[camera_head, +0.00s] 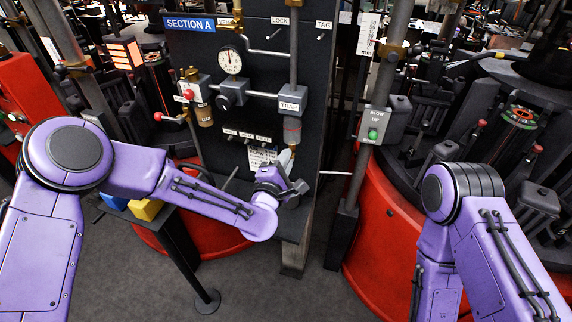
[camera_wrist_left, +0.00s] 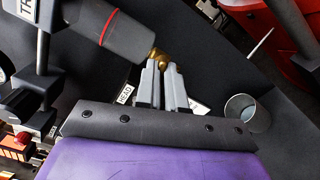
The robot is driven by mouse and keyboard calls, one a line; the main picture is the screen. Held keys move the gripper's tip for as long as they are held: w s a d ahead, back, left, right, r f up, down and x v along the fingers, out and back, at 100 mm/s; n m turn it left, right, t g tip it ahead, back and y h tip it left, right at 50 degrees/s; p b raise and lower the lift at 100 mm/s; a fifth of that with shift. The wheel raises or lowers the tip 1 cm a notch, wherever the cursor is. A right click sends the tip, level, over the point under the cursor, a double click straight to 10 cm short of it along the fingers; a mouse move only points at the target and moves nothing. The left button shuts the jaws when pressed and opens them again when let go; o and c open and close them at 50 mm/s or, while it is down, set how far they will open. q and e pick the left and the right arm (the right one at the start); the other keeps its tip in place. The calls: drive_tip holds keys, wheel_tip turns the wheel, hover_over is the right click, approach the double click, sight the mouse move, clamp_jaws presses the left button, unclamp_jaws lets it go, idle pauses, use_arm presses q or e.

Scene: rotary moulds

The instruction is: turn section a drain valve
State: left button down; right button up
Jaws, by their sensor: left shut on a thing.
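The dark Section A panel (camera_head: 330,60) stands ahead, with a blue "SECTION A" sign (camera_head: 190,24). A grey trap bowl with a red band (camera_head: 292,131) hangs below the "TRAP" label on the panel. In the left wrist view the bowl (camera_wrist_left: 118,34) lies tilted across the upper left, with the small brass drain valve (camera_wrist_left: 157,54) at its end. My left gripper (camera_head: 288,158) is just below the bowl; in the wrist view its grey fingers (camera_wrist_left: 164,66) are shut on the brass valve. The fingertips partly hide the valve. My right gripper is out of view.
A clear cup (camera_wrist_left: 247,112) stands on the dark ledge beside my gripper. A pressure gauge (camera_head: 231,62), a red button (camera_head: 189,94) and pipes are above. A "BLOW UP" box with a green button (camera_head: 373,134) is on a post to the right.

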use_arm(q)
drive_tip(key=m+b, duration=0.1)
drive_tip(key=m, duration=0.4)
drive_tip(key=shift+b, duration=0.35)
drive_tip(key=shift+m, duration=0.3)
drive_tip(key=c, duration=1.2)
unclamp_jaws()
drive_tip(key=shift+c, duration=0.2)
drive_tip(key=b+v, duration=0.3)
drive_tip(key=v, duration=0.7)
drive_tip(key=shift+s, duration=0.25)
